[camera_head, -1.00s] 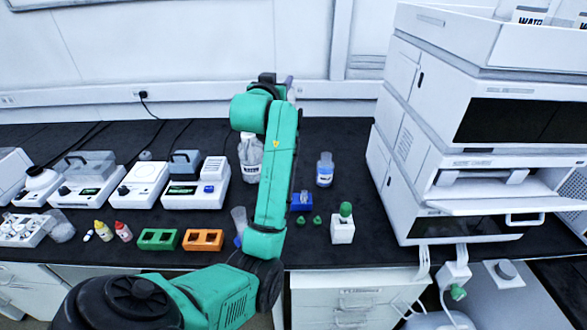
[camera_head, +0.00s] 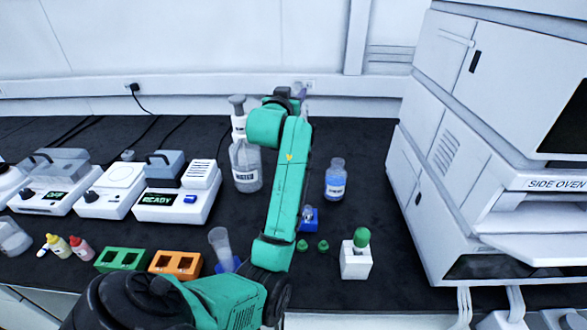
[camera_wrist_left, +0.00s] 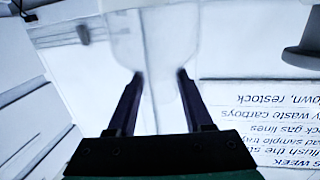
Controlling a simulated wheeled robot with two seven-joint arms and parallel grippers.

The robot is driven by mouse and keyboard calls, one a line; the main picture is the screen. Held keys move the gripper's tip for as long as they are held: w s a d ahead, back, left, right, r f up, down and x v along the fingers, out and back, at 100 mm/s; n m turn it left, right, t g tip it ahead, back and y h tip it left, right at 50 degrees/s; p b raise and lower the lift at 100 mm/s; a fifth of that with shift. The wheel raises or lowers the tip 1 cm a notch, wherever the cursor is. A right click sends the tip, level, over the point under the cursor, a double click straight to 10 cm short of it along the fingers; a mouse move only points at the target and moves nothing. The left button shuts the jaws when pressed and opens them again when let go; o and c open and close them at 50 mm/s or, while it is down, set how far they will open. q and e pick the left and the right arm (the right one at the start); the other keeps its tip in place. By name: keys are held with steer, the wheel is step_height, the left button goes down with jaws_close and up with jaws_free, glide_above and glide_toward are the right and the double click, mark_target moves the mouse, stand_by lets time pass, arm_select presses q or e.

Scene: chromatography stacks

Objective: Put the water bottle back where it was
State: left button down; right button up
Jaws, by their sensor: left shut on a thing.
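My left gripper (camera_wrist_left: 158,80) is shut on a clear, pale bottle-shaped thing (camera_wrist_left: 155,35), with its two dark fingers on either side of the narrow part. In the head view my left arm reaches over the bench, and most of its gripper and what it holds are hidden behind the arm. A large clear bottle labelled WATER (camera_head: 246,172), with a grey top, stands upright on the bench just left of the arm. A smaller bottle with blue contents (camera_head: 336,182) stands to the right of the arm; its label is too small to read surely. My right gripper is not in view.
A white instrument stack (camera_head: 440,150) fills the right side. Green (camera_head: 121,261) and orange (camera_head: 174,263) racks, a tilted clear tube (camera_head: 219,241) and a white block with a green cap (camera_head: 356,262) stand near the front. White bench devices (camera_head: 176,204) line the left. Bare black bench lies right of the blue bottle.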

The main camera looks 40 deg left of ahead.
arm_select(q)
step_height(320, 180, down, 17)
steer(key=shift+r+b, duration=0.1)
steer(key=shift+b, duration=0.2)
steer(key=shift+s, duration=0.1)
steer(key=shift+c, duration=1.8)
jaws_free()
steer(key=shift+f, duration=0.25)
steer(key=shift+o, duration=0.3)
steer(key=shift+r, duration=0.2)
steer(key=v, duration=0.7)
steer(key=shift+s+d, duration=0.15)
steer(key=shift+s, duration=0.1)
steer(key=shift+f, duration=0.1)
